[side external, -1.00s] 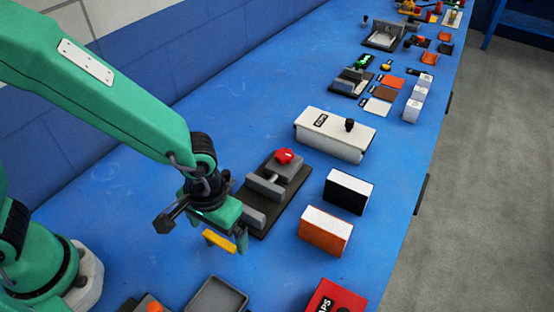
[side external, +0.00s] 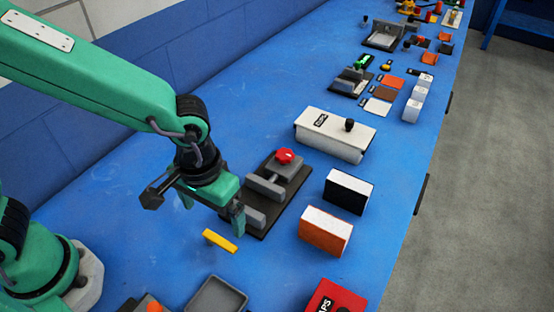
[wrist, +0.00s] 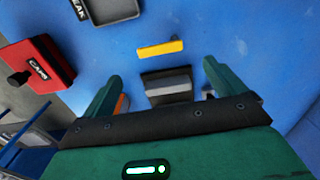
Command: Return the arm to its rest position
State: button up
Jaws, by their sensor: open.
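My gripper (side external: 212,208) is open and empty, above the blue bench at the left in the side view. Its two green fingers also show spread apart in the wrist view (wrist: 158,82). A yellow bar (side external: 220,241) lies below and in front of the gripper, apart from the fingers. The yellow bar also shows in the wrist view (wrist: 160,48), ahead of the fingertips. A dark vise-like fixture with a red knob (side external: 284,156) stands just right of the gripper. The gripper partly hides the fixture's near end.
An orange-sided block (side external: 326,236), a black-sided block (side external: 347,196) and a white box with a black knob (side external: 335,140) stand to the right. A red box (side external: 335,298) and a grey tray (side external: 216,297) are at the front. Blue bench (side external: 270,100) behind the arm is clear.

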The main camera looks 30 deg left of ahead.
jog(key=shift+a+r, duration=0.1)
jog(key=s+a+r+t, duration=0.1)
jog(key=a+r+t, duration=0.1)
jog(key=a+r, duration=0.4)
jog(key=s+a+r+t, duration=0.1)
jog(key=a+r+t, duration=0.2)
jog(key=a+r, duration=0.4)
jog(key=a, duration=0.8)
jog(key=shift+s+a+r+t, duration=0.15)
jog(key=shift+s+a+t, duration=0.15)
jog(key=shift+s+a, duration=0.1)
